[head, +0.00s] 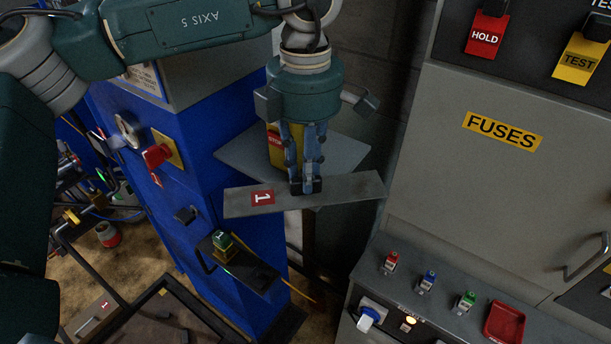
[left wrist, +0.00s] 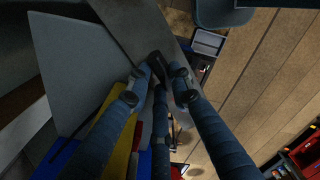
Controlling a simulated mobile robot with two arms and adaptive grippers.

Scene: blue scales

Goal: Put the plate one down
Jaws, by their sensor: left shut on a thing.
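Plate one (head: 345,190) is a long flat grey plate with a red "1" label (head: 262,197) left of its middle. My left gripper (head: 306,186) points down and is shut on the plate near its middle, holding it in the air in front of the blue machine (head: 205,130). In the left wrist view the plate (left wrist: 135,25) runs from the top down between the blue fingers (left wrist: 160,90), which partly cover it. A grey shelf (head: 345,155) on the blue machine is behind the gripper; it also shows in the left wrist view (left wrist: 65,70). My right gripper is out of view.
At right stand the grey fuse cabinet (head: 500,190) and a ledge with coloured fuses (head: 428,281) and a red tray (head: 504,322). A dark frame (head: 150,315) is on the floor.

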